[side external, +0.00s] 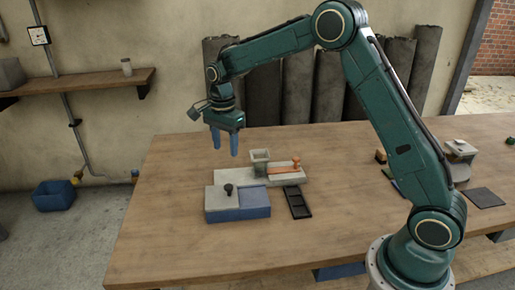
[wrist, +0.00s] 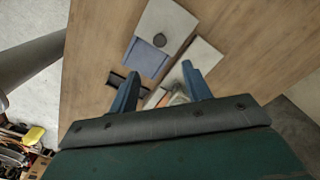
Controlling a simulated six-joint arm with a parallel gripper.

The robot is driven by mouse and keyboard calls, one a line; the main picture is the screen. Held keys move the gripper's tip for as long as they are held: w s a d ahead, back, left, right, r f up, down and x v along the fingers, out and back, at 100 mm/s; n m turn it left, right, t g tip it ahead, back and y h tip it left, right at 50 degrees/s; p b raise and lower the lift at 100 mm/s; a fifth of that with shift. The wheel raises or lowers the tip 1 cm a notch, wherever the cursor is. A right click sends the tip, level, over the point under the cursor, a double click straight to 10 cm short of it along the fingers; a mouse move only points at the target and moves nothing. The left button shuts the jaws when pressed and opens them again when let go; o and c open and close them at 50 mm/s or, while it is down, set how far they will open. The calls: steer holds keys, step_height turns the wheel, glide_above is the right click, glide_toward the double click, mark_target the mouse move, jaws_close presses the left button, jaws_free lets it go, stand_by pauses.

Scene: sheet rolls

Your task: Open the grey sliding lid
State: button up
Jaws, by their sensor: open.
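The grey sliding lid (side external: 217,201) lies on top of a blue box (side external: 238,212) on the wooden table. A dark round knob (side external: 228,188) stands on the lid. Beside the lid, a blue area (side external: 254,194) of the box top shows uncovered. In the wrist view the lid (wrist: 175,20), its knob (wrist: 159,40) and the blue area (wrist: 146,58) lie beyond my fingertips. My gripper (side external: 225,152) is open and empty, pointing down well above the table, apart from the lid and knob. Its two blue fingers (wrist: 160,72) are spread in the wrist view.
Just behind the box are a grey slab (side external: 234,177), a grey square cup (side external: 260,158) and an orange piece (side external: 284,168). A black compartment tray (side external: 297,202) lies right of the box. A dark mat (side external: 485,198) lies far right. The table's left front is clear.

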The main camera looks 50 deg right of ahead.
mark_target(229, 186)
step_height(229, 186, down, 14)
steer(key=shift+r, duration=0.1)
stand_by(0.8)
steer(key=shift+c, duration=0.4)
jaws_close()
